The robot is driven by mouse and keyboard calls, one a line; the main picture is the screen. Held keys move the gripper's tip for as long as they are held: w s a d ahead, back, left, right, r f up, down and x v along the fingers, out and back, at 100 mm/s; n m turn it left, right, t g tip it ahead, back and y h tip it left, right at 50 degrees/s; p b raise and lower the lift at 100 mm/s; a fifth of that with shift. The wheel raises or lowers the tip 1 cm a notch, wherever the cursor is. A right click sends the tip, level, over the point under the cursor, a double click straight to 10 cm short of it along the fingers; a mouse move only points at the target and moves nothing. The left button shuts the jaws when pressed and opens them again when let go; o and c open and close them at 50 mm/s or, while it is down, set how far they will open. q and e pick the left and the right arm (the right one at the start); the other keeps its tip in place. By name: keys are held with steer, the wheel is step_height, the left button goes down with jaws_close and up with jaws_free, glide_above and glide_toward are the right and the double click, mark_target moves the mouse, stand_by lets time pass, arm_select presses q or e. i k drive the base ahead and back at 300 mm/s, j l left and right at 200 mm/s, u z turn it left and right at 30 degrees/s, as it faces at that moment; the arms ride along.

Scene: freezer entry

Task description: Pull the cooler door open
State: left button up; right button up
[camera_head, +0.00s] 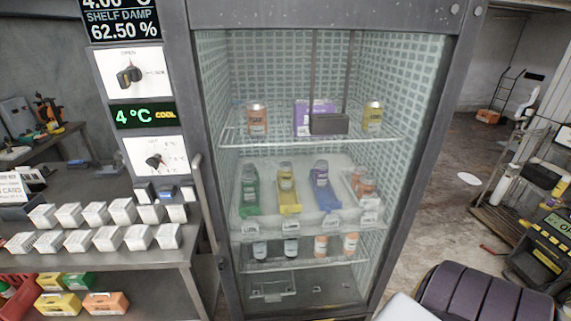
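The cooler (325,15) stands upright in the middle of the head view. Its door (432,130) has a dark grey frame and a clear front, and it looks closed. A long grey vertical handle (207,205) runs down the door's left side. Through the front I see wire shelves with bottles, a purple box (313,108) and coloured bins, including a green one (249,190), a yellow one (288,190) and a blue one (323,188). Neither of my grippers is in view, and nothing is seen touching the handle.
A metal table (110,265) with white containers stands close left of the handle. A control panel (130,75) with knobs and a 4 °C display is above it. A cart (525,190) stands at right. A dark ribbed object (485,292) fills the lower right. Floor (440,190) shows right of the cooler.

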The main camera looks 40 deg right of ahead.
mark_target(462, 20)
steer(key=z, duration=1.55)
